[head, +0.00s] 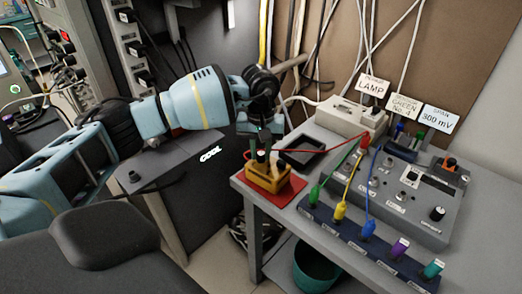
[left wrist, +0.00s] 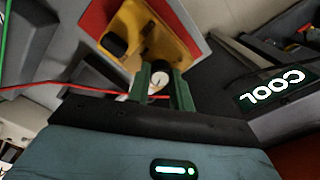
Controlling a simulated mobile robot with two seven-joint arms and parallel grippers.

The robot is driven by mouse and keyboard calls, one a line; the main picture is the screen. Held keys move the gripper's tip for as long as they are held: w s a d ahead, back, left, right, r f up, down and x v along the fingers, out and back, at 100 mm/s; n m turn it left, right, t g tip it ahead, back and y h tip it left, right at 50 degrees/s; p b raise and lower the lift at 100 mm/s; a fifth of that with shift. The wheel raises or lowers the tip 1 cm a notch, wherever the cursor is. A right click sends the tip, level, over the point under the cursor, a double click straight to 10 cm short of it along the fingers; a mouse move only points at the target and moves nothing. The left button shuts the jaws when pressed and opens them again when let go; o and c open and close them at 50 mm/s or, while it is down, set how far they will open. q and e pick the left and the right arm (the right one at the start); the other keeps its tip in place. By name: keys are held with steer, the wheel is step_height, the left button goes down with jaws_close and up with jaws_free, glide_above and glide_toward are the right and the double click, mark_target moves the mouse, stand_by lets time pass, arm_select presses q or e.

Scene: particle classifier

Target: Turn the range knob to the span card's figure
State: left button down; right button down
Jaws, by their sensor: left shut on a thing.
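The span card (head: 437,118) reads "SPAN 300 mV" and stands at the back right. A grey instrument box (head: 440,178) on the bench carries a large black knob (head: 437,213) and smaller controls; their labels are too small to read, so I cannot tell which is the range knob. My left gripper (head: 261,152) points down above a yellow holder (head: 268,180). In the left wrist view its fingers (left wrist: 161,84) are shut on a small dark piece with a white round face (left wrist: 160,77), close to the yellow holder (left wrist: 168,32). My right gripper is out of view.
A red mat (head: 290,191) lies under the holder at the bench corner. A black tray (head: 303,150) is behind it. A dark blue strip (head: 325,222) holds several coloured plugs with cables. A red cable (head: 325,153) runs near my gripper. Cards "LAMP" (head: 372,88) and "GREEN No. 4" (head: 403,106) stand behind.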

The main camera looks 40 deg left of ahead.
mark_target(260, 153)
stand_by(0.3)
arm_select(q)
steer(key=c, duration=1.2)
jaws_free()
steer(key=shift+c, duration=0.2)
steer(key=shift+r, duration=3.9)
steer(key=shift+s, duration=0.1)
